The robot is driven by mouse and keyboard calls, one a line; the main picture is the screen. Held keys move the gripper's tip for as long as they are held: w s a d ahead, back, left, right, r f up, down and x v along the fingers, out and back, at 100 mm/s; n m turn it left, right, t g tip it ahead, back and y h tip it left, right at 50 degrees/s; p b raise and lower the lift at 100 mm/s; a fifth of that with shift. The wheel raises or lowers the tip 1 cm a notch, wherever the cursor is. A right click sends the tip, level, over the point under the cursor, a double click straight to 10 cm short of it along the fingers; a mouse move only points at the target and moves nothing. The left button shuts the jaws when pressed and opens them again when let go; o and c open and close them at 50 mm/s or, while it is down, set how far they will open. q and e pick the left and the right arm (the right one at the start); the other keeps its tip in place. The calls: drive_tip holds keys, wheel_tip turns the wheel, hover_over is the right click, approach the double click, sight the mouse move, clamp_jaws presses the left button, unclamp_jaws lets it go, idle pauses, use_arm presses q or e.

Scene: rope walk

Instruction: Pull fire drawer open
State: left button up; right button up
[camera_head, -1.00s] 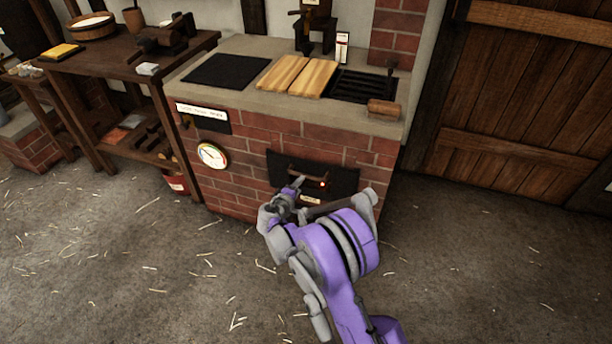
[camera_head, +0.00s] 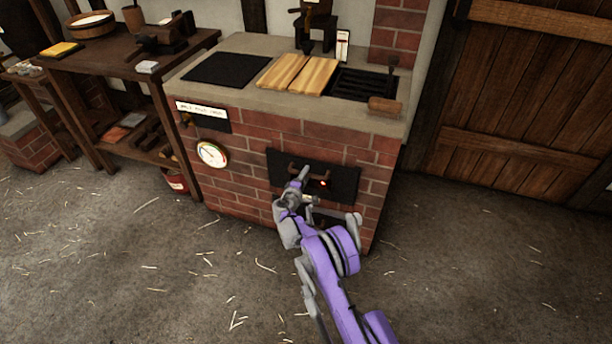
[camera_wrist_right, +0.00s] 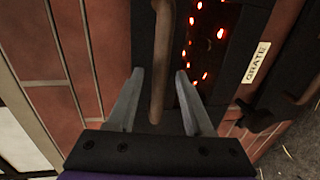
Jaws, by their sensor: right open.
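The fire drawer (camera_head: 342,183) is a black panel low in the brick stove front, with a brown bar handle and a glowing red spot. It looks shut. My right gripper (camera_head: 300,178) is at the handle's left part in the head view. In the right wrist view my open gripper (camera_wrist_right: 158,80) has one finger on each side of the brown bar handle (camera_wrist_right: 160,60), with gaps on both sides. A label reading "GRATE" (camera_wrist_right: 257,62) sits to the right. My arm hides part of the area below the drawer. My left gripper is not in view.
The brick stove (camera_head: 245,150) has a stone top with wooden boards (camera_head: 300,74) and a grill. A round gauge (camera_head: 211,154) is on its front. A wooden bench (camera_head: 125,62) stands left, a wooden door (camera_head: 530,100) right. The straw-strewn floor in front is clear.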

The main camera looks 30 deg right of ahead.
drive_tip(key=shift+w+d+f, duration=0.15)
drive_tip(key=shift+w+d, duration=0.3)
drive_tip(key=shift+d, duration=0.05)
clamp_jaws()
idle(1.2)
